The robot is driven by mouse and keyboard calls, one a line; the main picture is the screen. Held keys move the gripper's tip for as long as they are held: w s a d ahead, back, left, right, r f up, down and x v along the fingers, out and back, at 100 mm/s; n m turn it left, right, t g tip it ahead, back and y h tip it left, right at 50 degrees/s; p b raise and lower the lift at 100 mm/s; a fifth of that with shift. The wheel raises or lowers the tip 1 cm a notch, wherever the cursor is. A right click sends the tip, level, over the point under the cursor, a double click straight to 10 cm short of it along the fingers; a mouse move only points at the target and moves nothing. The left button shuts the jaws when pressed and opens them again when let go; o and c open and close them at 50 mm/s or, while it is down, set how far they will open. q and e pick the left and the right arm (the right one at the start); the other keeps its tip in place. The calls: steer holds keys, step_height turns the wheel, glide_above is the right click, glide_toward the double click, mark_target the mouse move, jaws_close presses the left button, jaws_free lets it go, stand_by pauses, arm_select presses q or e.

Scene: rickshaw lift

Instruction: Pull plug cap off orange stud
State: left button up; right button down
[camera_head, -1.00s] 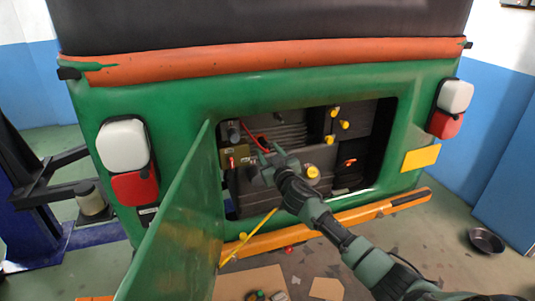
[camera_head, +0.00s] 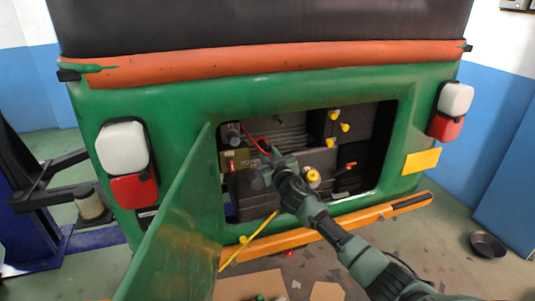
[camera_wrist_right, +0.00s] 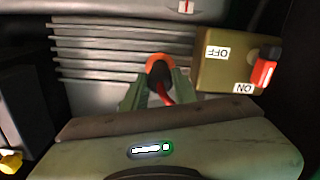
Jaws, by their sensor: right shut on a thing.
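My right gripper (camera_head: 268,156) reaches into the open bay at the back of the green rickshaw. In the right wrist view its two green fingers (camera_wrist_right: 157,84) are shut on a small dark cap with an orange rim (camera_wrist_right: 158,66). A red cable (camera_wrist_right: 164,95) shows between the fingers below it. I cannot tell where the cap ends and the orange stud begins, or whether they are apart; the grip hides the join. In the head view the gripper hides the cap. My left gripper is not in view.
An olive switch box (camera_wrist_right: 222,65) marked OFF and ON, with a red lever (camera_wrist_right: 262,73), sits close right of the fingers in the wrist view. A grey ribbed block (camera_wrist_right: 95,52) lies behind. The open green door (camera_head: 178,215) stands left of my arm.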

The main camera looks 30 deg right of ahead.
mark_target(267, 152)
steer(key=shift+s, duration=0.1)
steer(key=shift+p+v, duration=0.6)
steer(key=shift+v, duration=1.4)
